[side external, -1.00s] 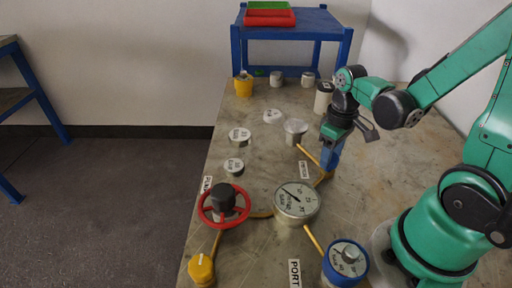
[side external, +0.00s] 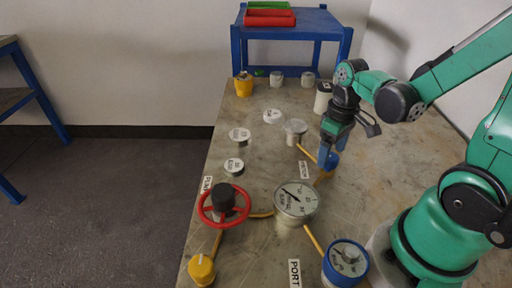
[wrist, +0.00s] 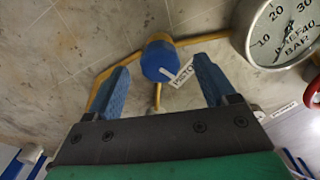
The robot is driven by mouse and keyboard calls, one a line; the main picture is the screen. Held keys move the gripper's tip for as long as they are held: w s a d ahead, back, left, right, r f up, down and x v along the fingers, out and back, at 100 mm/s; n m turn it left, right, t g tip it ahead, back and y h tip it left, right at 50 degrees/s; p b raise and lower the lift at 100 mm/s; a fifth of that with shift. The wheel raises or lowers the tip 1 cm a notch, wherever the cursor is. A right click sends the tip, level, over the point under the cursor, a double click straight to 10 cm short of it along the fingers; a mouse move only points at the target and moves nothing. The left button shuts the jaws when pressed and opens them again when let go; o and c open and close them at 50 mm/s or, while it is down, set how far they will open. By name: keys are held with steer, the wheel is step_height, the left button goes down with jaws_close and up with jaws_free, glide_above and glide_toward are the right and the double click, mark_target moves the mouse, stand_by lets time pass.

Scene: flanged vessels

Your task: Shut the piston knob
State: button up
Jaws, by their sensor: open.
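The piston knob (wrist: 160,61) is a blue round knob with a white pointer line, on a yellow pipe junction beside a label reading PISTON. In the side external view the knob (side external: 329,161) is partly hidden by my gripper (side external: 328,150). In the wrist view my gripper (wrist: 160,82) is open, with one blue finger on each side of the knob and a gap to it on both sides. The fingertips look close to the knob's height, but I cannot tell exactly.
A pressure gauge (side external: 296,201) stands near the piston knob. A red handwheel (side external: 224,205), a yellow knob (side external: 201,270) and a blue-rimmed dial (side external: 345,262) stand nearer the front. Several caps and canisters stand toward the back. Yellow pipes run along the table.

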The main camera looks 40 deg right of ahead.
mark_target(331, 156)
steer(key=shift+r, duration=2.3)
steer(key=w+a+r+t, duration=0.3)
steer(key=a+r+t, duration=0.1)
steer(key=a+t, duration=0.3)
steer(key=shift+w+a+r, duration=0.3)
steer(key=shift+a+r, duration=0.1)
steer(key=shift+a, duration=0.35)
